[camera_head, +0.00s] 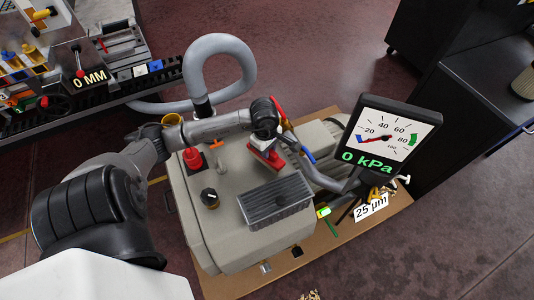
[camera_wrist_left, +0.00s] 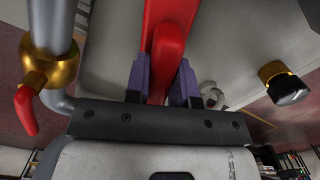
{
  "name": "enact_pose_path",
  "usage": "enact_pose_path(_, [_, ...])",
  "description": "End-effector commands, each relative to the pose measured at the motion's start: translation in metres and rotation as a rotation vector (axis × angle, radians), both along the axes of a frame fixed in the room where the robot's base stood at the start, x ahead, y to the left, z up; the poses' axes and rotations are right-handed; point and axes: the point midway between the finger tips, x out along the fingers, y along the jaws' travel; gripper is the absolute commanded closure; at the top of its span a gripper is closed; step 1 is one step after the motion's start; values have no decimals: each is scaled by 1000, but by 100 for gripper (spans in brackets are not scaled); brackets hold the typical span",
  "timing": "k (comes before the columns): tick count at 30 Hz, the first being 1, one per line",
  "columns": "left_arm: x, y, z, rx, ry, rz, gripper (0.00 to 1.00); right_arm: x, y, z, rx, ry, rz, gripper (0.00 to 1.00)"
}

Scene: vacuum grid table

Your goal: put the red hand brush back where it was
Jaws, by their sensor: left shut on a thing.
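The red hand brush (camera_head: 268,156) is above the top of the pale grey machine (camera_head: 226,226), behind the ribbed dark grey block. My left gripper (camera_head: 267,138) is shut on it. In the left wrist view its red handle (camera_wrist_left: 168,45) runs up the picture between the purple fingertips of my left gripper (camera_wrist_left: 161,83). The far end of the brush is cut off by the top edge there. I cannot tell whether the brush touches the machine. My right gripper is not in view.
A pressure gauge (camera_head: 388,138) rises at the right. A grey pipe with a brass fitting (camera_wrist_left: 42,68) and red lever (camera_wrist_left: 25,110) is close by in the wrist view.

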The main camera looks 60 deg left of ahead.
Motion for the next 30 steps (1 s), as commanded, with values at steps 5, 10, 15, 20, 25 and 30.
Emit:
enact_pose_path(5, [0,-1,-21,-2,-1,0,100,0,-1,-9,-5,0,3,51])
enact_pose_path(10, [0,0,-21,0,-1,-1,100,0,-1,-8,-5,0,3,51])
enact_pose_path(15, [0,0,-23,0,-1,-1,100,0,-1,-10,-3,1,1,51])
enact_pose_path(20, [0,0,-23,0,0,-1,65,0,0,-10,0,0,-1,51])
enact_pose_path(25, [0,0,-23,0,0,-1,52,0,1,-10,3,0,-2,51])
enact_pose_path(30, [0,0,-23,0,0,-1,52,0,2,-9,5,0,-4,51])
